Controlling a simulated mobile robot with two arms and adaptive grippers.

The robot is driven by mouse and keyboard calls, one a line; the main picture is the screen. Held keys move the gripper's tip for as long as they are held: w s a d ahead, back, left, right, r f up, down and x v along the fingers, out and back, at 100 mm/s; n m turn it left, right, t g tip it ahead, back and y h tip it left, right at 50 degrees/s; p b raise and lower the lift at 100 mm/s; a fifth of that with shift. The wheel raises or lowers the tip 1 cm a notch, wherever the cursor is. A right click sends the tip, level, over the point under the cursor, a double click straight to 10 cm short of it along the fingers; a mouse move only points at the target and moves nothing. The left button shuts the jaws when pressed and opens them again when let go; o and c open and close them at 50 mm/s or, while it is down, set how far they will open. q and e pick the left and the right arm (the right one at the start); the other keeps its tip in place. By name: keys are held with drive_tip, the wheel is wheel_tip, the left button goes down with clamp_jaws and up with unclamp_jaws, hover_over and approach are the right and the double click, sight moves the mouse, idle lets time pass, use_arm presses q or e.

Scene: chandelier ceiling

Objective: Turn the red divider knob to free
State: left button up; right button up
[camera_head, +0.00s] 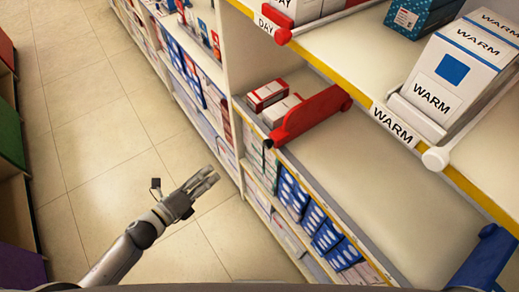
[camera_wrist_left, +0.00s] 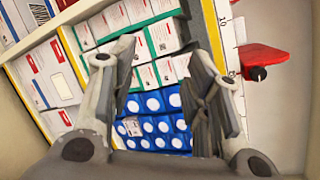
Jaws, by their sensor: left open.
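A red divider (camera_head: 312,114) stands on the middle shelf, beside small red-and-white boxes. It also shows at the right of the left wrist view (camera_wrist_left: 262,54), with a small dark knob-like end (camera_wrist_left: 258,73). Another red knob (camera_head: 283,37) sits on the upper shelf's front edge beside the DAY label; I cannot tell which setting either is at. My left gripper (camera_head: 211,177) is open and empty over the aisle, left of and below the red divider, touching nothing. In the left wrist view its fingers (camera_wrist_left: 160,70) are spread in front of shelved boxes. My right gripper is not in view.
A white knob (camera_head: 436,158) projects at the WARM label (camera_head: 393,125) on the upper shelf, with WARM boxes (camera_head: 455,72) behind. A blue divider-like part (camera_head: 486,258) is at lower right. Blue boxes (camera_head: 327,236) fill the lower shelf. The tiled aisle (camera_head: 105,125) is clear.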

use_arm(q)
drive_tip(key=s+d+r+m+g+h, duration=0.1)
drive_tip(key=s+d+r+m+h, duration=0.1)
drive_tip(key=d+r+m+h, duration=0.4)
drive_tip(key=m+g+p, duration=0.1)
drive_tip(key=m+p, duration=0.1)
drive_tip(key=m, duration=0.2)
approach(265, 145)
drive_tip(key=shift+y, duration=0.3)
drive_tip(key=x, duration=0.7)
drive_tip(key=shift+d+r, duration=0.1)
drive_tip(key=shift+r, duration=0.25)
drive_tip(key=shift+w+d, duration=0.25)
drive_tip(key=shift+d, duration=0.2)
drive_tip(key=shift+f, duration=0.1)
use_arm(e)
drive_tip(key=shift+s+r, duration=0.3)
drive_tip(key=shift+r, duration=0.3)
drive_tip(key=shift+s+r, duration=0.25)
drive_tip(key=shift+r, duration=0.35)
use_arm(q)
clamp_jaws()
drive_tip(key=shift+p, duration=0.3)
